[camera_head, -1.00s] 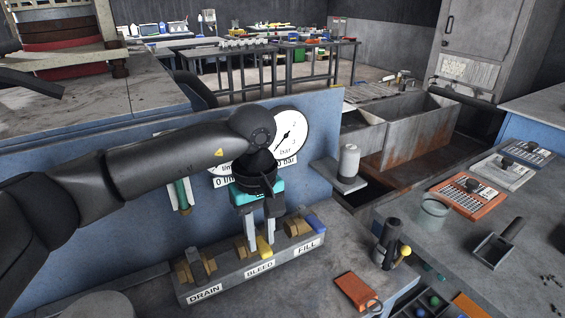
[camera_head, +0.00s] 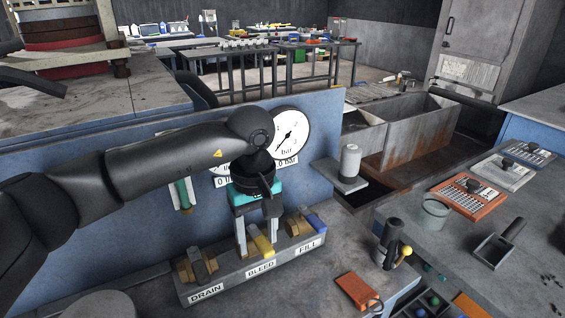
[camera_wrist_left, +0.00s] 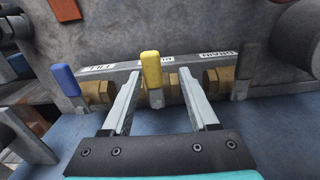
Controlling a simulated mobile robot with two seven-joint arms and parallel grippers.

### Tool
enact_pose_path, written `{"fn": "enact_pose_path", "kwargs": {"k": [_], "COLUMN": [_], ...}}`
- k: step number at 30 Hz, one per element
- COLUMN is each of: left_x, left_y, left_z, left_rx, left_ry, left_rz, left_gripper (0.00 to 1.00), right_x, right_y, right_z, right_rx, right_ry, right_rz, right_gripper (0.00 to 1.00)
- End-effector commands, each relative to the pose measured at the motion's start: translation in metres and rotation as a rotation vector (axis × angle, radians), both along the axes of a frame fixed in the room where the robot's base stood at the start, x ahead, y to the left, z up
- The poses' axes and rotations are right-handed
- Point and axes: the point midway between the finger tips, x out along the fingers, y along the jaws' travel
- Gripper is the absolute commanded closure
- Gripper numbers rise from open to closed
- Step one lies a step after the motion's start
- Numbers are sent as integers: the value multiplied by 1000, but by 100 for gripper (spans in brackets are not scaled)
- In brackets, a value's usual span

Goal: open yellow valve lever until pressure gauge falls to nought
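The yellow valve lever (camera_head: 262,243) is at the middle valve, above the BLEED label, on the grey valve block (camera_head: 228,279). In the left wrist view the yellow lever (camera_wrist_left: 152,72) stands between the two fingers, with gaps on both sides. My left gripper (camera_head: 257,243) is open around it, pointing down; in the left wrist view its fingertips (camera_wrist_left: 160,76) are apart. The white pressure gauge (camera_head: 290,134) shows a dark slanted needle; its exact reading is too small to tell. A second gauge (camera_head: 222,170) is mostly hidden by my arm. My right gripper is not in view.
The blue lever (camera_head: 314,221) at FILL and the grey lever (camera_head: 204,262) at DRAIN flank the yellow one closely. A blue panel rises behind.

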Motion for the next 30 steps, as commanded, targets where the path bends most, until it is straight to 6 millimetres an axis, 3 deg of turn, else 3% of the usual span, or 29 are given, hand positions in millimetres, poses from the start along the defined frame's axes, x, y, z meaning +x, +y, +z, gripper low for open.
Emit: {"fn": "enact_pose_path", "kwargs": {"k": [7,15,24,30], "left_x": [0,0,0,0], "left_y": [-2,-2,-2,-2], "left_z": [0,28,58,61], "left_rx": [-4,-5,-6,-6], "left_ry": [-2,-3,-3,-2], "left_rz": [-3,-4,-4,-4], "left_gripper": [40,40,40,40], "right_x": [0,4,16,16], "right_y": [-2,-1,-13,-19], "right_z": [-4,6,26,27], "right_rx": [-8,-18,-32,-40], "right_ry": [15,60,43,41], "right_rz": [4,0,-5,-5], "right_gripper": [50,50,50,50]}}
